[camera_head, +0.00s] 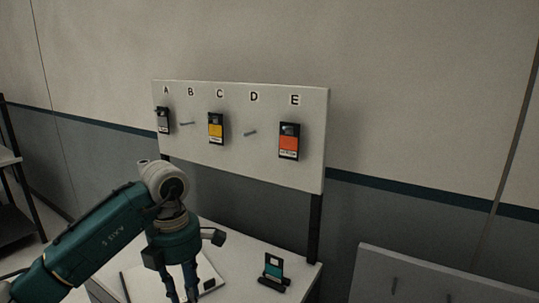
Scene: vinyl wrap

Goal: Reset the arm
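My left arm (95,238) comes in from the left, dark teal with a pale wrist joint. Its gripper (181,290) points down over the front of the white table. The two fingers stand apart with nothing seen between them; their tips are at the bottom edge of the picture. My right arm and gripper are not in view.
A white board (240,165) lettered A to E stands behind the table (245,245). Packs hang at A (162,120), C (216,128) and E (289,140); pegs B (187,123) and D (250,133) are bare. A teal pack (273,268) stands in a holder.

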